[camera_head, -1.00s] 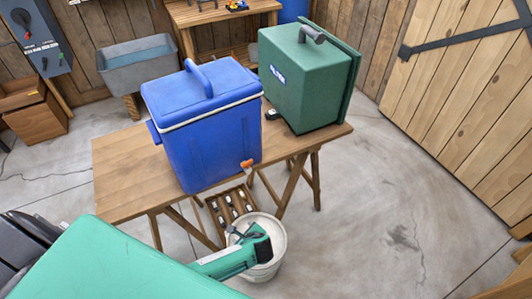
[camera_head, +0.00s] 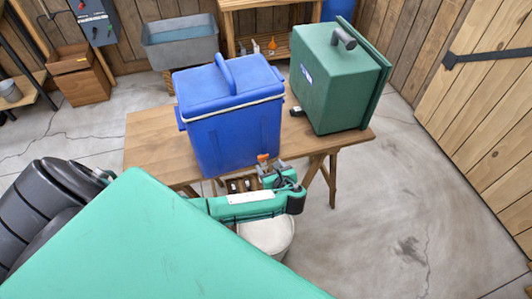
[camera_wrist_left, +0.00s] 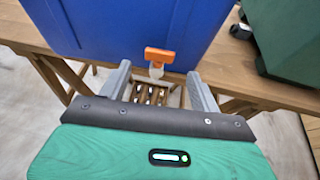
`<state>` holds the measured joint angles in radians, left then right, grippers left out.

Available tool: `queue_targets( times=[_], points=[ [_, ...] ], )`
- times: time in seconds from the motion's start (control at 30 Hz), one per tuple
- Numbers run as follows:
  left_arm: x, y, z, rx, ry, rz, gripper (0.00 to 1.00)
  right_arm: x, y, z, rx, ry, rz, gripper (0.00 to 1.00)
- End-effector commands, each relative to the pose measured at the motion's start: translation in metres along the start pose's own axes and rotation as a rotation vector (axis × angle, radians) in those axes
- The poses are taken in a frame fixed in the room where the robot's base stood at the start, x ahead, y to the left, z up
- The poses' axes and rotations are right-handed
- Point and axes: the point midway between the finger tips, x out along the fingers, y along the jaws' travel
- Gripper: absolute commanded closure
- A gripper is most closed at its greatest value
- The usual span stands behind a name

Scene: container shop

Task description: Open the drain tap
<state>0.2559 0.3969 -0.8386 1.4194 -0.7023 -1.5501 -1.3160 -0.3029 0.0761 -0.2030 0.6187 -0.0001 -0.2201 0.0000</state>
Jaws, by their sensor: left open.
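The drain tap (camera_head: 262,157) has an orange handle and sits low on the front of the blue cooler (camera_head: 228,135). In the left wrist view the tap (camera_wrist_left: 160,56) shows its handle lying crosswise above a white body. My left gripper (camera_head: 271,168) is at the front of the cooler, close to the tap. In the left wrist view its two grey fingers (camera_wrist_left: 160,80) are apart, one on each side of the tap, with nothing held. I cannot tell whether a finger touches the tap. My right gripper is not in view.
The cooler stands on a wooden table (camera_head: 150,145) beside a green box (camera_head: 335,90). A white bucket (camera_head: 270,238) stands on the floor below the tap, partly hidden by my left arm. A grey trough (camera_head: 182,45) stands behind. The floor at the right is clear.

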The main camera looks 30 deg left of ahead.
Motion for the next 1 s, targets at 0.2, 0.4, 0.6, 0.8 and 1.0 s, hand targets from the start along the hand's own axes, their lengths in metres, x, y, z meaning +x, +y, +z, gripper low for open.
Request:
queue_targets(
  times=[0.2, 0.4, 0.6, 0.8, 1.0],
  points=[
    [0.034, 0.000, 0.002, 0.000, -0.002, 0.002, 0.36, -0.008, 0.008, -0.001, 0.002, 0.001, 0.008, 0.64],
    [0.047, 0.000, 0.000, 0.000, 0.000, 0.000, 0.36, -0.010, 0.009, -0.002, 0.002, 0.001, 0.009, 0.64],
    [0.049, 0.000, -0.001, -0.001, 0.001, 0.000, 0.36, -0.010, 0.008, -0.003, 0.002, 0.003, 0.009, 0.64],
    [0.049, 0.000, 0.000, -0.001, 0.001, 0.000, 0.54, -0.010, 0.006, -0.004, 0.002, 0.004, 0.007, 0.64],
    [0.049, 0.000, 0.000, -0.001, 0.000, 0.000, 0.81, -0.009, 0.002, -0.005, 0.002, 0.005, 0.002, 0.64]
  ],
)
